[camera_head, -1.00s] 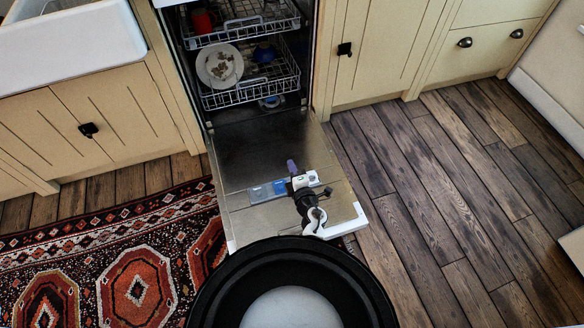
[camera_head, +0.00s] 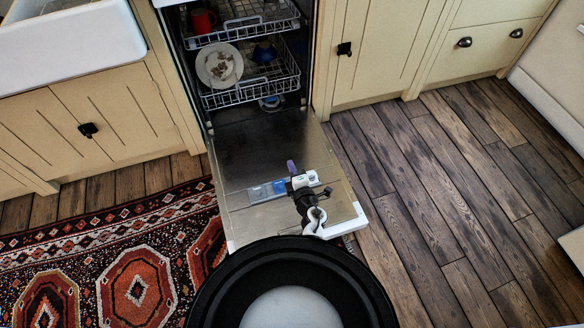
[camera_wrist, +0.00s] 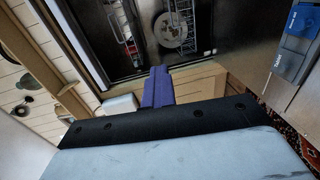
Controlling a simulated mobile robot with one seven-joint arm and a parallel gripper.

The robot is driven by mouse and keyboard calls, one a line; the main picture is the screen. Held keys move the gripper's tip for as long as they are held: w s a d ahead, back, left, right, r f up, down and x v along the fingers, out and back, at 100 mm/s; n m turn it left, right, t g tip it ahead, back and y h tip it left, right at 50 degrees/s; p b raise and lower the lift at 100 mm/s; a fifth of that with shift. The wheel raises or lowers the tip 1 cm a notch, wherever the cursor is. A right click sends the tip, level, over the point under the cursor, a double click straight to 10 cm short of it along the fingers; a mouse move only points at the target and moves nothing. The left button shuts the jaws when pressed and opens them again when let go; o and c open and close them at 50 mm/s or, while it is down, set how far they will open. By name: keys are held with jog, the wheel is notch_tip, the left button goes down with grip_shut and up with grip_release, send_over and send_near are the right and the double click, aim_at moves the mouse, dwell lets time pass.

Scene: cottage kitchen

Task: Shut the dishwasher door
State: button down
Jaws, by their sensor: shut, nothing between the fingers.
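The dishwasher door (camera_head: 250,148) is open and folded down in front of the dishwasher, its metal inner face up, with a blue-grey dispenser (camera_head: 265,191) on it. The dispenser also shows at the right of the wrist view (camera_wrist: 292,58). My gripper (camera_head: 291,165) is above the door in the head view, with its purple fingers pointing towards the dishwasher. In the wrist view the fingers (camera_wrist: 158,86) are together and empty. I cannot tell whether the gripper touches the door. My arm and body hide part of the door's outer edge.
Two wire racks (camera_head: 250,92) sit inside the dishwasher, with a plate (camera_head: 214,70) and a red mug (camera_head: 203,21). A patterned rug (camera_head: 90,255) lies left of the door. Bare wooden floor (camera_head: 450,200) is clear to the right. Cream cabinets flank the dishwasher.

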jog(key=c, duration=2.2)
grip_release()
jog(key=c, duration=1.5)
grip_release()
jog(key=shift+c, duration=0.2)
